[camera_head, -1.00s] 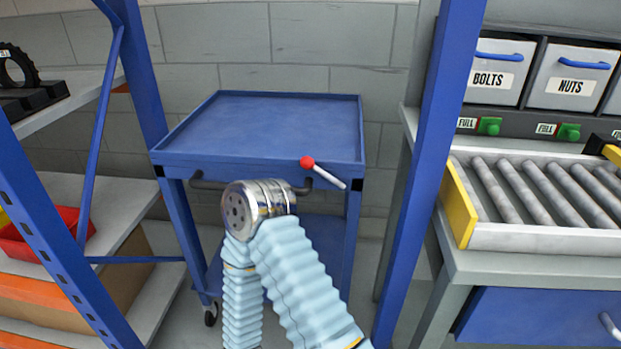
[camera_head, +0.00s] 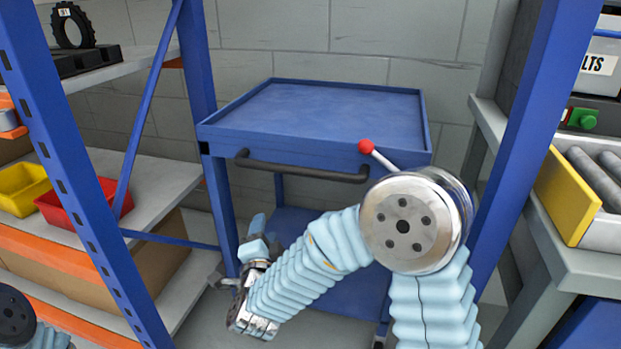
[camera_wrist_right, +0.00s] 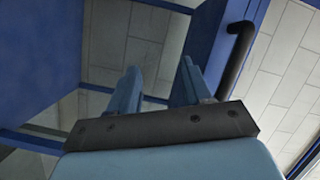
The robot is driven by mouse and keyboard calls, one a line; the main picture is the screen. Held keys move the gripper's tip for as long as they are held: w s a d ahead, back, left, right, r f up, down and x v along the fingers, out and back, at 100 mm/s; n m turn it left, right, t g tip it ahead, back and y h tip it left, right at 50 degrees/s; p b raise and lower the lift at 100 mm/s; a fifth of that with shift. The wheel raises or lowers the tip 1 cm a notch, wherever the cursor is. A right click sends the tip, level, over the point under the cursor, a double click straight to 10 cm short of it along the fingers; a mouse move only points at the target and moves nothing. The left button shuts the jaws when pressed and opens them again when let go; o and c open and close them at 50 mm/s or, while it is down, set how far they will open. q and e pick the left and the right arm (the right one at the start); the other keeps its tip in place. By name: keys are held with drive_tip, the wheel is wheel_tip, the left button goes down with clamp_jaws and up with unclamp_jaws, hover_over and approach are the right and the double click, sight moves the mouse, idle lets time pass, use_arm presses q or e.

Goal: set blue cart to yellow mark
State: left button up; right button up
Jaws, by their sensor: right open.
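The blue cart (camera_head: 330,112) stands against the grey wall in the head view, its tray top empty. A black handle (camera_head: 300,171) runs along its front edge. A lever with a red knob (camera_head: 366,146) is at the front right. My right gripper (camera_head: 254,240) is below the handle's left end, in front of the cart. In the right wrist view my right gripper (camera_wrist_right: 158,72) is open with nothing between its fingers, and the black handle (camera_wrist_right: 236,62) is to their right, apart from them. My left gripper is out of view. I see no yellow mark on the floor.
A blue-framed shelf (camera_head: 90,215) with red (camera_head: 84,202) and yellow (camera_head: 22,188) bins stands close on the left. A blue post (camera_head: 545,130) and a roller conveyor (camera_head: 600,180) are on the right. My right arm hides part of the cart's lower front.

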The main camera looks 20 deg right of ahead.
sight(294, 174)
drive_tip(key=s+d+r+m+h+b, duration=0.2)
drive_tip(key=s+r+m+h, duration=0.4)
drive_tip(key=r+m, duration=0.25)
drive_tip(key=shift+h, duration=0.4)
drive_tip(key=x, duration=0.4)
drive_tip(key=p+x, duration=0.1)
drive_tip(key=x, duration=0.7)
drive_tip(key=shift+w+r+p, duration=0.3)
drive_tip(key=shift+r, duration=0.2)
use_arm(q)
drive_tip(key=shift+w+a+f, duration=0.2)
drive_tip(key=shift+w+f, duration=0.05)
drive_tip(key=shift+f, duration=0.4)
use_arm(e)
drive_tip(key=shift+w+d+r, duration=0.1)
drive_tip(key=shift+w+d, duration=0.2)
drive_tip(key=shift+w, duration=0.2)
clamp_jaws()
